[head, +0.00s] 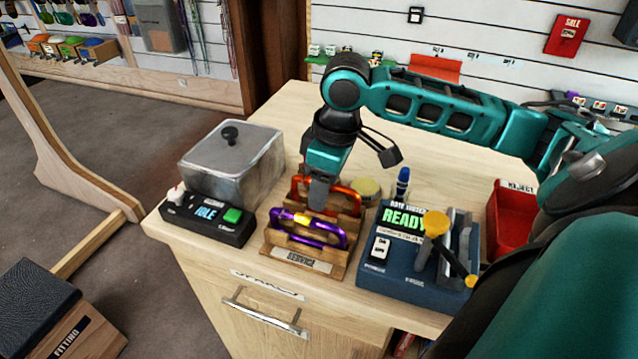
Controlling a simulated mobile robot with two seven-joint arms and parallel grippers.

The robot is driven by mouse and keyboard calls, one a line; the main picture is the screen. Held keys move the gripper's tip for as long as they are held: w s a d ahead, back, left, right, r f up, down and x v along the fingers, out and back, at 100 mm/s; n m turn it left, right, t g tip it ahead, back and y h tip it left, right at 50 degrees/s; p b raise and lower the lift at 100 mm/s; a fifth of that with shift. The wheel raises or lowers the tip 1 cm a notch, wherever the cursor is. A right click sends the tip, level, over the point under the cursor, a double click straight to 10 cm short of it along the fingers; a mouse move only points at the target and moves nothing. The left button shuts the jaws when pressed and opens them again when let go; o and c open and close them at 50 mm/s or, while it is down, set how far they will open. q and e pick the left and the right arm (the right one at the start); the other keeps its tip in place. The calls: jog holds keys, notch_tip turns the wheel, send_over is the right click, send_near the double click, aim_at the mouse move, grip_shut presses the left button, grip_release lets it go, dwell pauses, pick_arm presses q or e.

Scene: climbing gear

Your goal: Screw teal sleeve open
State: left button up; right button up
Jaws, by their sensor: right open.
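A wooden rack (297,260) labelled SERVICE stands near the table's front edge and holds several carabiners. The front one is a purple carabiner (325,231) with a yellow sleeve (301,219). An orange-red carabiner (345,190) sits in a slot behind it. I cannot make out a teal sleeve; my right gripper covers part of the rack's back slots. My right gripper (320,192) is open, pointing down over the middle of the rack, behind the purple carabiner. I cannot tell whether it touches a carabiner. My left gripper is not in view.
Left of the rack are a lidded grey box (232,165) and a black IDLE unit (207,218) with a green button. Right are a blue READY device (390,270) with a yellow-knobbed lever and a red REJECT bin (508,222). The table's back is clear.

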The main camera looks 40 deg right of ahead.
jog(key=shift+w+d+p, duration=0.3)
jog(key=shift+d, duration=0.25)
jog(key=shift+r, duration=0.25)
jog(key=shift+r, duration=1.2)
jog(key=shift+s+a, duration=0.3)
jog(key=shift+a, duration=0.3)
